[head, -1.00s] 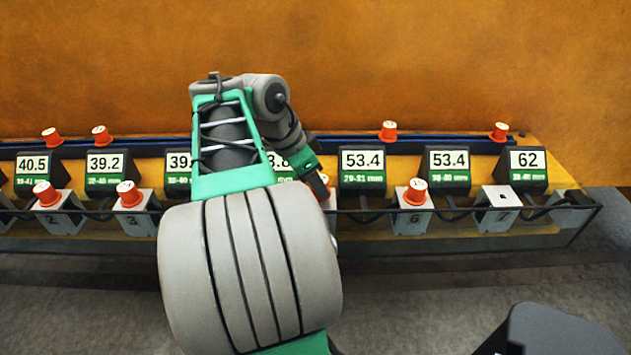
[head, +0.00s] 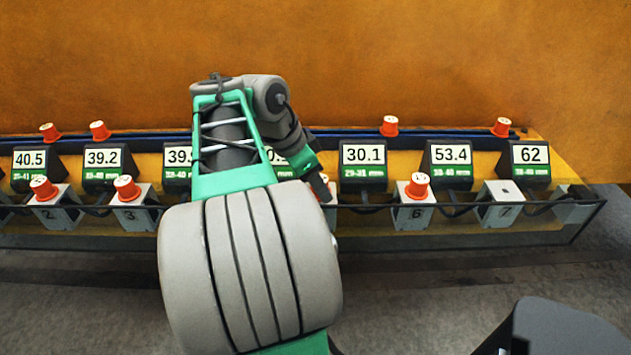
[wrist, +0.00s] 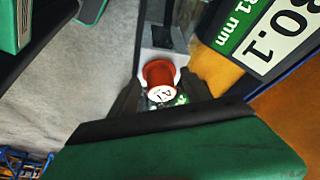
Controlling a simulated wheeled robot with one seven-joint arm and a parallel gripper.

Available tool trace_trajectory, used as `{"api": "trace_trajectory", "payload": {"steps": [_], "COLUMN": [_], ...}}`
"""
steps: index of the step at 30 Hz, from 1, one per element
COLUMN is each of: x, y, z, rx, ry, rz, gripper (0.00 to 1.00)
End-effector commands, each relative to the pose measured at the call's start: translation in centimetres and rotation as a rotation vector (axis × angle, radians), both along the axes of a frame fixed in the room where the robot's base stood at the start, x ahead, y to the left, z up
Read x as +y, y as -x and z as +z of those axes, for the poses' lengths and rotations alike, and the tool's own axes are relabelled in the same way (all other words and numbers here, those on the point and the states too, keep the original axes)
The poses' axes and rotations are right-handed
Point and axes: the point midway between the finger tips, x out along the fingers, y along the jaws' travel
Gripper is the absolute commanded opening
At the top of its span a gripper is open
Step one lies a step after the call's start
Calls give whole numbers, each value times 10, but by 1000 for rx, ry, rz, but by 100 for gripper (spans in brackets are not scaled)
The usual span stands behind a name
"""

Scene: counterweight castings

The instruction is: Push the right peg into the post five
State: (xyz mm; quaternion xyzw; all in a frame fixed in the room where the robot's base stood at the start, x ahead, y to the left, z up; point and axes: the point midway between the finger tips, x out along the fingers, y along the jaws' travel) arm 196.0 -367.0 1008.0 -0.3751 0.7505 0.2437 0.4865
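Post five (wrist: 163,38) shows in the wrist view as a pale block with a dark square. An orange-red peg (wrist: 158,73) with a white marked top stands at it, between the fingers of my gripper (wrist: 163,95). The fingers appear closed against the peg's sides; its lower end is hidden. In the head view my gripper (head: 325,190) points down at post five, mostly hiding post and peg. The display (head: 363,154) behind it reads 30.1, above a green label that seems to read 29-31 mm.
Post six (head: 413,212) holds an orange peg (head: 417,186); post seven (head: 500,207) has a bare top. Loose pegs stand on the back ledge, such as one (head: 390,126) behind the displays. A dark rail runs along the front. My arm hides post four.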

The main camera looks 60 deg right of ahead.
Motion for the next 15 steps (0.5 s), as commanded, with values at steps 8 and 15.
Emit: {"api": "trace_trajectory", "payload": {"steps": [8, 15], "x": [0, 11], "y": [0, -10], "z": [1, 37], "rx": [-1, -1], "ry": [1, 2], "rz": [0, 3], "gripper": [61, 61]}}
